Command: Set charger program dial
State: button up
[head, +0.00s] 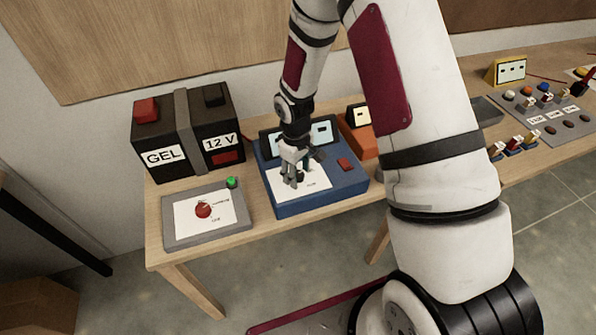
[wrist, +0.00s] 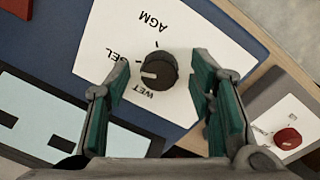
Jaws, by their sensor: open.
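The blue charger (head: 330,199) lies on the wooden bench with a white dial plate (head: 318,188) on its top. In the wrist view the plate (wrist: 190,35) carries the words AGM, GEL and WET around a dark round dial (wrist: 160,68). The dial's white mark points left in that view, between GEL and WET. My gripper (head: 291,178) is over the plate, pointing down, and hides the dial in the head view. In the wrist view my gripper (wrist: 162,78) is open, its green-padded fingers on either side of the dial with visible gaps.
A black battery (head: 186,132) labelled GEL and 12 V stands behind left. A grey panel (head: 180,239) with a red knob and green button (head: 231,183) lies left of the charger. The charger also has a red switch (head: 345,164). An orange device (head: 357,139) stands close behind right.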

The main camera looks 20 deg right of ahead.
notch_tip(320, 180, up, 12)
jog(key=shift+s+a, duration=0.15)
jog(key=shift+a, duration=0.15)
dwell(0.5)
notch_tip(320, 180, up, 9)
jog(key=m+t, duration=0.1)
send_over(297, 176)
jog(key=s, duration=0.2)
jog(key=s+d+r+m+t, duration=0.1)
jog(key=s+r+m+t, duration=0.15)
jog(key=s+r, duration=0.95)
jog(key=s+r+m+t, duration=0.1)
jog(key=s+r+m, duration=0.1)
jog(key=s+r, duration=0.3)
jog(key=s, duration=0.4)
jog(key=shift+a+m+t+y, duration=0.25)
jog(key=shift+m+t+y, duration=0.05)
jog(key=shift+m+t, duration=0.05)
jog(key=shift+d, duration=0.1)
